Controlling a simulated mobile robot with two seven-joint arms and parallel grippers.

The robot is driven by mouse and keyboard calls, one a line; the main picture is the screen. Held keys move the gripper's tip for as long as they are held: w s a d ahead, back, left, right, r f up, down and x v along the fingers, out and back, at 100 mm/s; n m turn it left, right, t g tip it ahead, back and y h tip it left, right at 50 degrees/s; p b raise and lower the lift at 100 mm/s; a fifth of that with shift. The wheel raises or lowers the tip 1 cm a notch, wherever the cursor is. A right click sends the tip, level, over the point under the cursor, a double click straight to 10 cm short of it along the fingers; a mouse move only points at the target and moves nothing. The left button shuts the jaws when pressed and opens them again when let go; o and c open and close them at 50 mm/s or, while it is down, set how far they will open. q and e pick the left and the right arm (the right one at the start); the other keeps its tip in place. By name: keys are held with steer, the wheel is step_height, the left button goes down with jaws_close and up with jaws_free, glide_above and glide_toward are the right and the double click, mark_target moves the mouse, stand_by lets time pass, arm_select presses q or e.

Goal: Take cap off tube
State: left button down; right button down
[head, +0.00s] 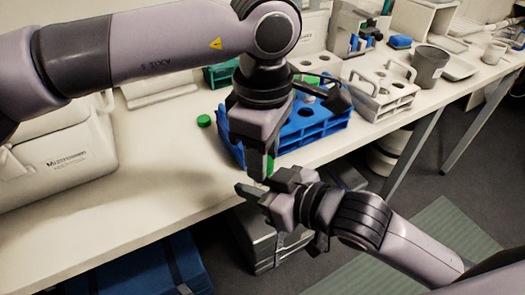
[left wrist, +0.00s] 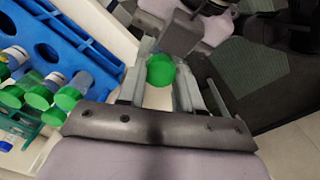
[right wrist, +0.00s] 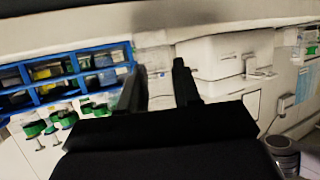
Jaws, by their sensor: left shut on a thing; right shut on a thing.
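A green cap (left wrist: 160,70) sits between the two fingers of my left gripper (left wrist: 158,85) in the left wrist view. In the head view my left gripper (head: 262,160) points down at the table's front edge, and a sliver of the green cap (head: 270,165) shows at its fingertips. My right gripper (head: 258,188) is just below it, its fingers close under the cap. The tube body is mostly hidden by the grippers, so I cannot tell whether the cap is still seated on it. In the right wrist view my right gripper (right wrist: 158,85) shows two dark fingers a little apart.
A blue rack (head: 315,125) stands behind the grippers. A loose green cap (head: 204,120) lies on the white table left of it. A white rack (head: 380,95) and a grey cup (head: 429,66) stand to the right. Several green-capped tubes (left wrist: 40,97) show in the left wrist view.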

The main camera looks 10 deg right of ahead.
arm_select(q)
steer(key=c, duration=0.8)
jaws_free()
steer(key=shift+o, duration=0.2)
steer(key=shift+r, duration=2.3)
steer(key=shift+c, duration=0.3)
steer(key=shift+r+n, duration=0.8)
steer(key=shift+r, duration=0.7)
step_height(320, 180, down, 8)
steer(key=shift+r, duration=0.15)
